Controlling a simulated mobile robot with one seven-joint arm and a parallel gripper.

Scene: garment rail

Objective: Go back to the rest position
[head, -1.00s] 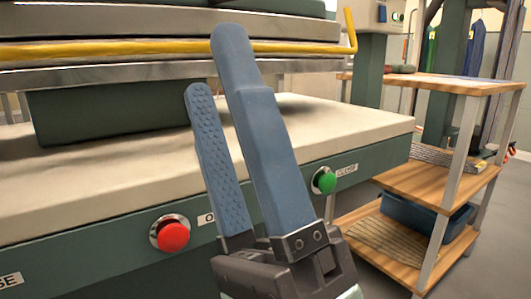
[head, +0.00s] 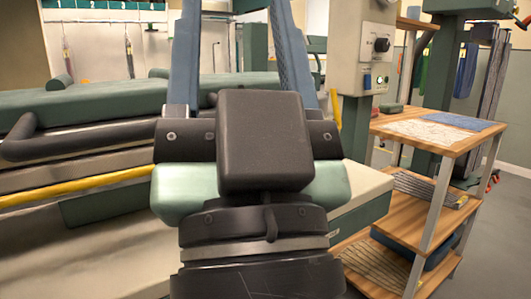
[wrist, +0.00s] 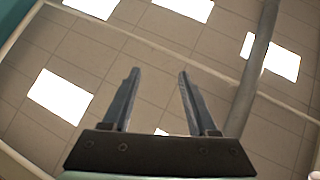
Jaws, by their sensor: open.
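My gripper (head: 232,30) is raised in the middle of the head view, its two blue fingers spread apart and pointing up past the top edge. Nothing shows between them. In the wrist view my gripper (wrist: 158,74) is open and empty against a tiled ceiling with bright light panels (wrist: 60,96). My wrist hides part of the press behind it, and the red and green buttons on its front do not show.
The press, with its green pad (head: 90,103), yellow bar (head: 75,186) and pale table (head: 70,250), fills the left. A control box (head: 362,45) stands at right. A wooden shelf unit (head: 440,150) holds cloths, with a blue bin (head: 415,246) lower down. Floor shows at far right.

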